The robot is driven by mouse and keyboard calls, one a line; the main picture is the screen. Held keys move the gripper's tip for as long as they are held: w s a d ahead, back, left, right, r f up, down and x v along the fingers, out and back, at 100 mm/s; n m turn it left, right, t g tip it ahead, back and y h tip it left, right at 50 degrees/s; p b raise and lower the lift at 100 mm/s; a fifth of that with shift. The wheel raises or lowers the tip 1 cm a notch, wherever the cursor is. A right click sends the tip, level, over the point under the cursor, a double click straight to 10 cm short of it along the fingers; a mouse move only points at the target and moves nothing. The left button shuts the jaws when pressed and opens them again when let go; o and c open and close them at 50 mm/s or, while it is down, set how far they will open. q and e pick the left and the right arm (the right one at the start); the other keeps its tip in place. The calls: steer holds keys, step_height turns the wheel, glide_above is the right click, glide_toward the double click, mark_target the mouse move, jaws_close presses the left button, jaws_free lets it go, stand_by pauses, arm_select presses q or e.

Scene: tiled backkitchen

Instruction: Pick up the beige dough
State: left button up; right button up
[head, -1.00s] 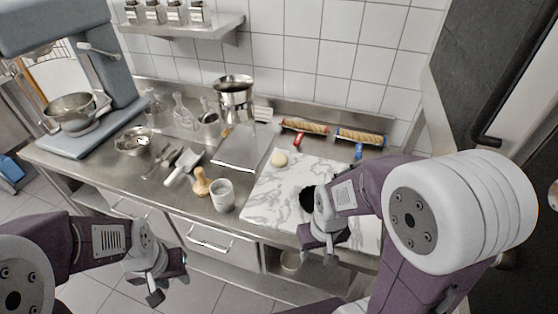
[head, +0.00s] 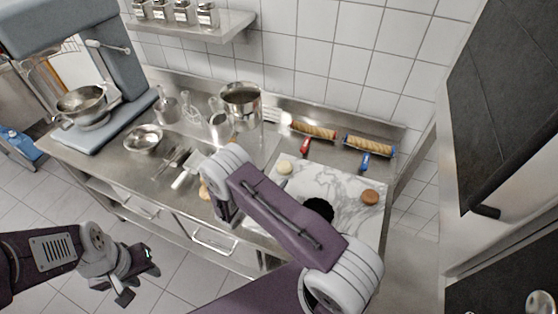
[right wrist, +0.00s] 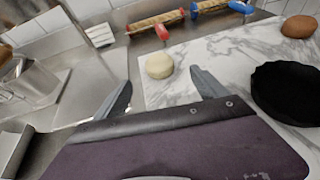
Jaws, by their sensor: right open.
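The beige dough (head: 284,167) is a small pale ball near the back left corner of the white marble board (head: 345,185). In the right wrist view the beige dough (right wrist: 159,65) lies beyond my right gripper (right wrist: 160,77), in line with the gap between its fingers. The right gripper is open and empty, with its fingers spread apart. In the head view my right arm hides its fingers. My left gripper (head: 141,279) is open and empty, low at the left in front of the counter.
A brown ball (head: 370,197) and a black round item (head: 318,210) are on the board. Red-handled (head: 314,131) and blue-handled (head: 369,146) rolling pins lie behind it. A metal pot (head: 241,100) stands at the back. A mixer (head: 75,50) stands at left.

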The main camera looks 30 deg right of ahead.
mark_target(282, 172)
steer(key=shift+d, duration=0.2)
steer(key=p+x, duration=0.1)
steer(key=x, duration=0.3)
steer(key=shift+w+f, duration=0.1)
steer(key=shift+w, duration=0.15)
steer(key=shift+w+d+p, duration=0.1)
steer(key=shift+d+p, duration=0.15)
steer(key=shift+p, duration=0.25)
steer(key=p+x, duration=0.1)
steer(key=x, duration=0.2)
steer(key=shift+w+d, duration=0.2)
steer(key=shift+d, duration=0.15)
steer(key=shift+w+d+f, duration=0.2)
steer(key=shift+w+f, duration=0.05)
steer(key=shift+f, duration=0.05)
steer(key=shift+a+r, duration=0.1)
steer(key=c, duration=1)
steer(key=shift+s, duration=0.1)
steer(key=c, duration=0.5)
steer(key=shift+c, duration=0.3)
